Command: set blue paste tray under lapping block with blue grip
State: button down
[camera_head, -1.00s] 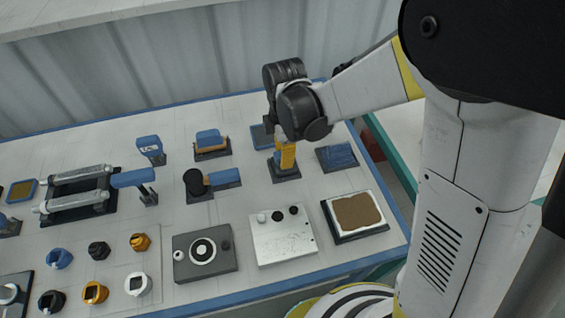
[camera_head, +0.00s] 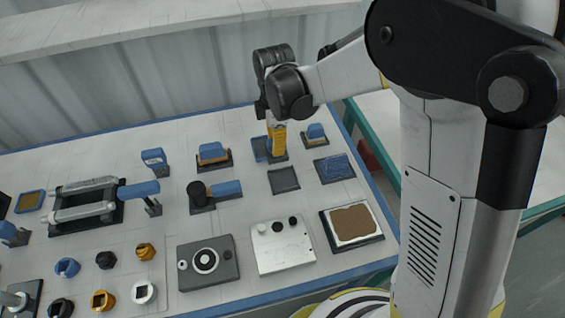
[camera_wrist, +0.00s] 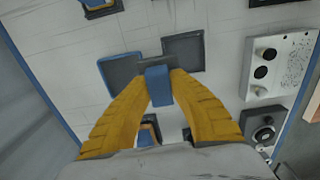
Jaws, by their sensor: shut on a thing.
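My gripper (camera_head: 278,138) has yellow fingers, shut on the blue grip (camera_wrist: 158,85) of a lapping block (camera_wrist: 150,66) with a dark base. The block is upright at the back right of the table. A flat blue tray (camera_head: 261,149) lies right beside it, partly hidden; it shows in the wrist view (camera_wrist: 112,68) partly behind the block. Whether the block overlaps the tray or touches the table is unclear. An empty dark square pad (camera_head: 284,180) lies in front of the block. Another tray with a mottled blue surface (camera_head: 335,169) lies to the right.
Blue-handled blocks stand close by, at the left (camera_head: 212,153) and right (camera_head: 315,134) of my gripper. In front are a white box with knobs (camera_head: 283,247), a grey box (camera_head: 208,262) and a tray of brown paste (camera_head: 352,225). Several coloured nuts lie at front left.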

jog(key=w+a+r+p, duration=0.1)
jog(key=w+a+r, duration=0.1)
jog(key=w, duration=0.5)
jog(key=shift+w+a, duration=0.25)
jog(key=shift+a, duration=0.1)
jog(key=shift+f, duration=0.15)
jog(key=shift+f+b, duration=2)
jog(key=shift+f, duration=0.7)
jog(key=c, duration=2.1)
grip_release()
jog(key=shift+c, duration=0.2)
grip_shut()
jog(key=shift+f+b, duration=0.3)
jog(key=shift+f, duration=0.15)
